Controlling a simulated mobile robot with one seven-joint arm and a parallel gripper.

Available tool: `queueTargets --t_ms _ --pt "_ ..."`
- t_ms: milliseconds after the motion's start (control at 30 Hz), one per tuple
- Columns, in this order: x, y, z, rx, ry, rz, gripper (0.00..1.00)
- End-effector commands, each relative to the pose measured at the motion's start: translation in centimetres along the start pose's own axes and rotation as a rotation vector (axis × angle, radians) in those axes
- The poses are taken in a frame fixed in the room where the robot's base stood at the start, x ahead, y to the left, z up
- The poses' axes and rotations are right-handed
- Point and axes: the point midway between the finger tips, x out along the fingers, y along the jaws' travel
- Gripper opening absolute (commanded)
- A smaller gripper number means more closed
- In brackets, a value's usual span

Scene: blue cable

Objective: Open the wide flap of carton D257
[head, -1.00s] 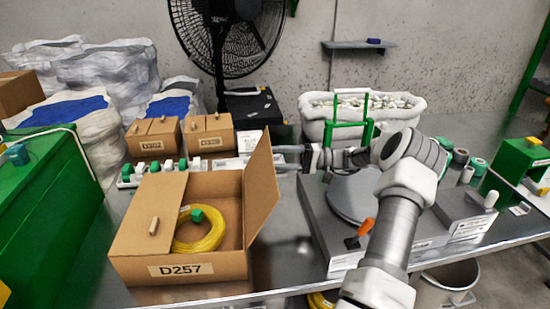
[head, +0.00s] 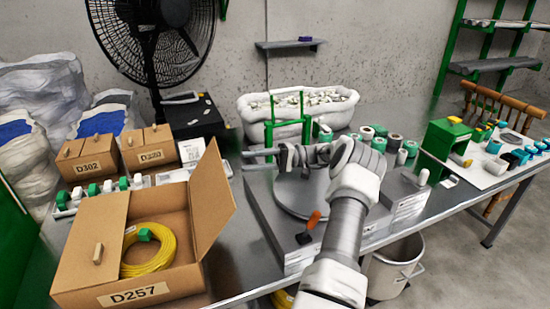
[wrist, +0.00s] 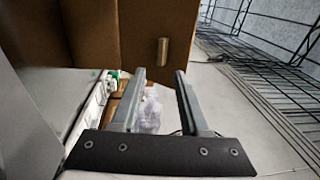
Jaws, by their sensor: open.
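Carton D257 (head: 175,283) stands at the front left of the table. Its right flap (head: 213,200) stands up and leans outward. Its left flap (head: 85,245) lies flat over the left part, with a small wooden knob (head: 98,253) on it. A yellow cable coil (head: 150,258) with a green piece (head: 146,235) shows inside. My gripper (head: 244,158) is open and empty, to the right of the raised flap and apart from it. In the wrist view its fingers (wrist: 160,74) point towards a brown cardboard panel with a wooden knob (wrist: 162,52), apparently the raised flap's outer face.
Two small cartons (head: 96,168) (head: 150,158) stand behind D257, by a row of white and green pieces (head: 95,193). A white bin (head: 335,108) and green frame (head: 285,125) are at the back. A grey platform (head: 290,235) lies right of the carton.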

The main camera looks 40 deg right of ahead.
Motion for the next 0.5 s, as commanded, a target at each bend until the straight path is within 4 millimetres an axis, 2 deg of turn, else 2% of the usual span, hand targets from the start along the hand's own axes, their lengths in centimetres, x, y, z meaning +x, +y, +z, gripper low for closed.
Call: queueTargets --t_ms 100,300,500 --pt "-2.2 0.1 0.0 0.000 0.001 0.000 0.45" --pt "-5.1 0.1 0.0 -0.001 0.001 0.001 0.45" --pt "-6.7 0.1 -0.1 -0.002 0.000 -0.001 0.45"
